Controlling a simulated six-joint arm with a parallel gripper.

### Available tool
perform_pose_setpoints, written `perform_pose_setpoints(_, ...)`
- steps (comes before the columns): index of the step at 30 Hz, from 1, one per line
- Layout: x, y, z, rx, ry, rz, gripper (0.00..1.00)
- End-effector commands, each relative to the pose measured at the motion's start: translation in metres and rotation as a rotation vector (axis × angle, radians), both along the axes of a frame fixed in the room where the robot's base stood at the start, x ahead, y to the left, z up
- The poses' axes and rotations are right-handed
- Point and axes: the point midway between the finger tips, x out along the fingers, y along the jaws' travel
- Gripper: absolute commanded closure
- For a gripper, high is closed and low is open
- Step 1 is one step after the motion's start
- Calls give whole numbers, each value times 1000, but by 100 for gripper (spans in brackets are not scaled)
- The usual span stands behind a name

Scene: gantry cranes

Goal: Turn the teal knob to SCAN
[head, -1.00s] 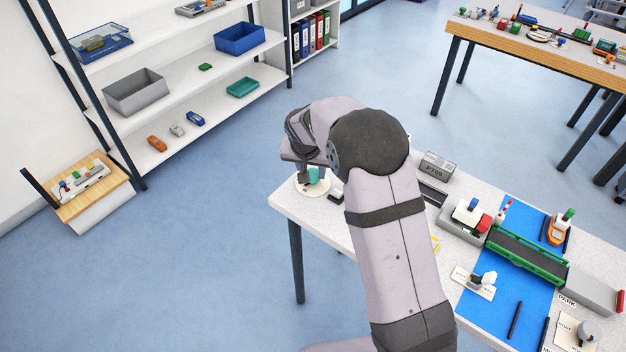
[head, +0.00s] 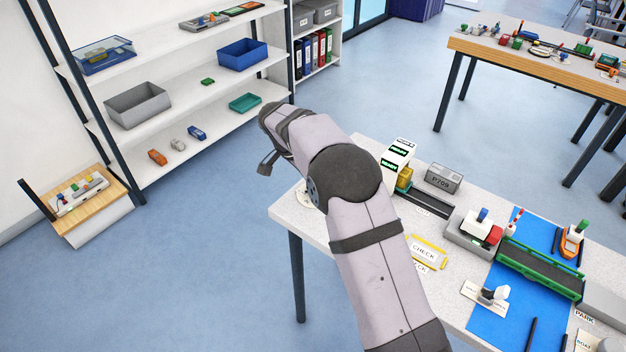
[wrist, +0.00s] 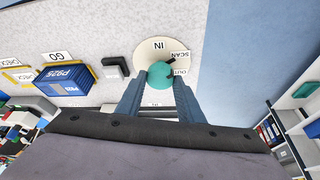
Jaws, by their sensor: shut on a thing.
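The teal knob (wrist: 160,74) stands on a round cream dial plate (wrist: 146,50) in the wrist view. The plate carries the labels IN, SCAN (wrist: 180,56) and OUT (wrist: 180,72). A dark pointer shows at the knob's upper right, toward the SCAN label; its exact alignment is hard to tell. My gripper (wrist: 160,84) is shut on the knob, with one grey-blue finger on each side. In the head view my arm hides the knob and the fingertips, and only an edge of the dial plate (head: 303,198) shows.
A small dark block (wrist: 116,67) and a blue container (wrist: 65,83) lie left of the dial in the wrist view. The table edge is close on its right. In the head view, a white scanner arch (head: 397,158), a grey P709 box (head: 444,178) and yellow-framed CHECK sign (head: 425,251) stand right of my arm.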

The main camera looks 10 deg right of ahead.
Motion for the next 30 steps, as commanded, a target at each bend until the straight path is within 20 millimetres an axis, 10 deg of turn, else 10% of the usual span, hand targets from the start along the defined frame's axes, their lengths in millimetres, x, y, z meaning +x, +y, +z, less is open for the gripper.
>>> perform_pose_setpoints(14,0,1,0,2,-2,-14,88)
perform_pose_setpoints(15,0,1,0,2,-2,-14,57)
perform_pose_setpoints(16,0,1,0,2,-2,-14,49)
perform_pose_setpoints(30,-1,4,8,2,-3,-13,47)
